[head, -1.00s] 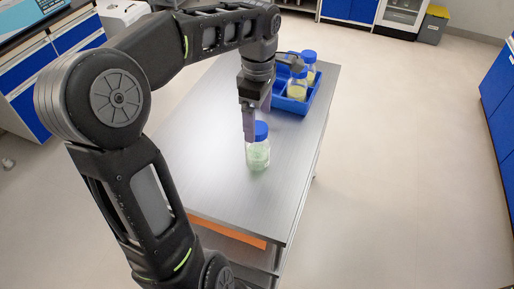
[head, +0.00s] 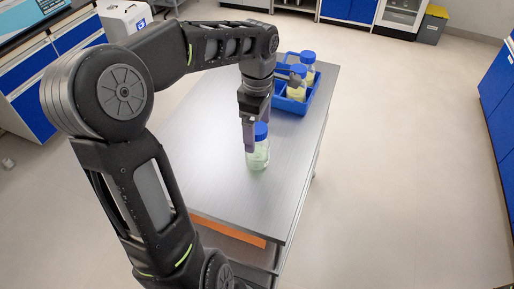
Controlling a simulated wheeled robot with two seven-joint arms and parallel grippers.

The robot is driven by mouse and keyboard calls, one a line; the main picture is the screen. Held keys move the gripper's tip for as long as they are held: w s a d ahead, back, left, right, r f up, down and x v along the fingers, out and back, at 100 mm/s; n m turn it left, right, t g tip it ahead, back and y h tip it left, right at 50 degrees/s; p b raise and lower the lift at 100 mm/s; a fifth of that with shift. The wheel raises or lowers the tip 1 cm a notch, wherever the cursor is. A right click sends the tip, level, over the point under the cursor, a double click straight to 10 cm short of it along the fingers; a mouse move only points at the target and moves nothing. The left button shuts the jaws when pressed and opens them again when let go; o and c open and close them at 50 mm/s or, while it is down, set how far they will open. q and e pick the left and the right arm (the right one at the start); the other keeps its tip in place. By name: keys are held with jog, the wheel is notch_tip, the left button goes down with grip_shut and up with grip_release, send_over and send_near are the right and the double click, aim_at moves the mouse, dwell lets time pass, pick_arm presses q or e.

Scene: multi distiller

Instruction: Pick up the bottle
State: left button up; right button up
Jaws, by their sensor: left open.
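A clear bottle (head: 258,157) with a blue cap and pale green contents stands upright on the metal table (head: 200,160). My left gripper (head: 256,136) points down at the bottle's cap and neck. Its fingers are open, with one finger to the left of the cap and the other partly hidden behind it. I cannot tell whether the fingers touch the bottle. My right gripper is not in view.
A blue tray (head: 291,107) at the table's far end holds bottles with blue caps and yellowish contents (head: 296,92), close behind my left gripper. The table's near left part is bare. Blue cabinets (head: 496,90) stand at the right, with open floor between.

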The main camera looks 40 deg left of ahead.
pick_arm(q)
notch_tip(320, 180, down, 4)
jog(key=shift+a+f+p, duration=0.1)
jog(key=shift+p, duration=0.2)
dwell(0.4)
jog(key=c, duration=1.9)
notch_tip(320, 180, up, 10)
jog(key=shift+r+b, duration=0.1)
jog(key=shift+b, duration=0.35)
